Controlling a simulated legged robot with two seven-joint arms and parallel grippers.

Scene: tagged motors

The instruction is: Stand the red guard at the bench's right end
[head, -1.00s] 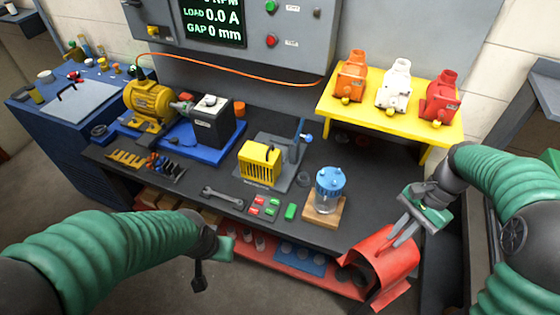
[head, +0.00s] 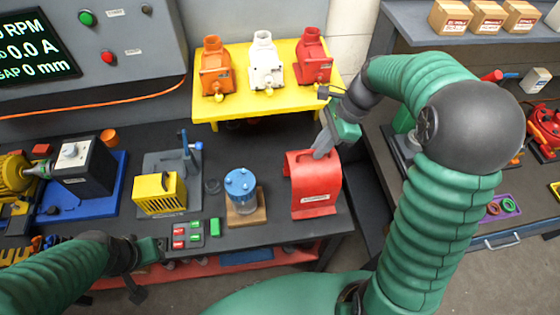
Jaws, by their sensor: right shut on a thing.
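The red guard (head: 316,188) stands upright at the right end of the dark bench (head: 270,232), with a label on its front face. I cannot tell from this view whether its base fully rests on the bench top. My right gripper (head: 324,148) is shut on the top of the guard, with its fingers at the upper edge. My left gripper (head: 152,250) is at the bench's front edge, away from the guard; its fingers are too small to read.
A blue-lidded jar (head: 240,186) on a wooden block stands left of the guard. Behind is a yellow stand (head: 207,109) with orange, white and red housings. A yellow slotted block (head: 160,193) and green and red tags (head: 193,233) lie further left. A gap separates the bench from another table at right.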

